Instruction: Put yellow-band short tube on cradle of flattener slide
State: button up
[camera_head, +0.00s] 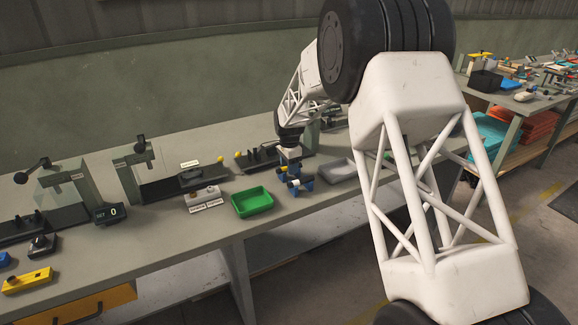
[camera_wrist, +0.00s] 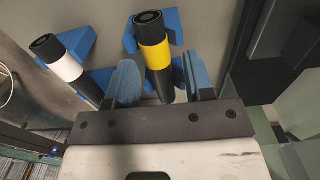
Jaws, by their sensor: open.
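The yellow-band short tube (camera_wrist: 153,50) is black with a wide yellow band and rests in blue supports in the wrist view. My gripper (camera_wrist: 160,78) is open, with one blue finger on each side of this tube's lower part. I cannot tell whether the fingers touch it. In the head view my gripper (camera_head: 291,156) is low over the blue supports (camera_head: 300,184) on the bench. A black fixture (camera_head: 262,158) with a yellow knob lies just behind. I cannot make out for sure which fixture holds the flattener slide's cradle.
A white-band black tube (camera_wrist: 66,62) lies in blue supports left of the yellow-band one. A green tray (camera_head: 252,202) and a grey tray (camera_head: 340,168) flank the supports on the bench (camera_head: 150,235). Press-like fixtures (camera_head: 135,172) stand farther left.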

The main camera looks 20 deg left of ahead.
jog(key=shift+d+r, duration=0.15)
jog(key=shift+r, duration=3.7)
jog(key=shift+d+r, duration=0.25)
jog(key=shift+d, duration=0.05)
jog(key=s+d+r+n, duration=0.1)
jog(key=s+d+r, duration=0.55)
jog(key=d, duration=0.35)
jog(key=s+d+r+n+t, duration=0.1)
jog(key=s+d+r+n, duration=0.1)
jog(key=s+d+r, duration=0.6)
jog(key=s+d+r+n, duration=0.1)
jog(key=s+d+r, duration=0.4)
jog(key=d, duration=0.6)
jog(key=s+d+f+n, duration=0.1)
jog(key=s+d, duration=0.4)
jog(key=s, duration=0.6)
jog(key=s+d+f+n+t, duration=0.1)
jog(key=s+d+f+n, duration=0.1)
jog(key=s+d, duration=0.4)
jog(key=s+d+f+n, duration=0.1)
jog(key=s+d, duration=0.4)
jog(key=s, duration=1.1)
jog(key=shift+s+d+f+n+t, duration=0.25)
jog(key=shift+d+n+t, duration=0.05)
jog(key=shift+d+n, duration=0.1)
